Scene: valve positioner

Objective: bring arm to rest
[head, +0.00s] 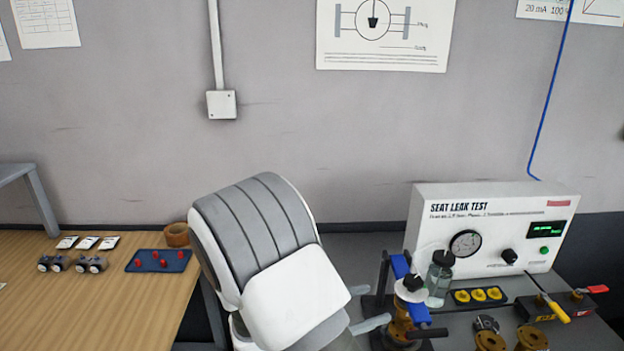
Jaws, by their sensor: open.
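My arm rises in the lower middle of the head view as a large white and grey link. My gripper (376,304) shows at its right side as two grey fingers pointing right, set apart with nothing visible between them. It is open. The fingers are just left of a blue clamp (401,266) on a brass valve body (399,325). I cannot tell whether they touch the black stand beside it. The rest of the hand is hidden behind the white link.
A seat leak test panel (480,255) stands at the right, with a clear bottle (439,280) in front. Brass fittings (490,341) and lever valves (545,298) crowd the right bench. At the left, a wooden table (80,315) holds a blue tray (140,266) with red pieces.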

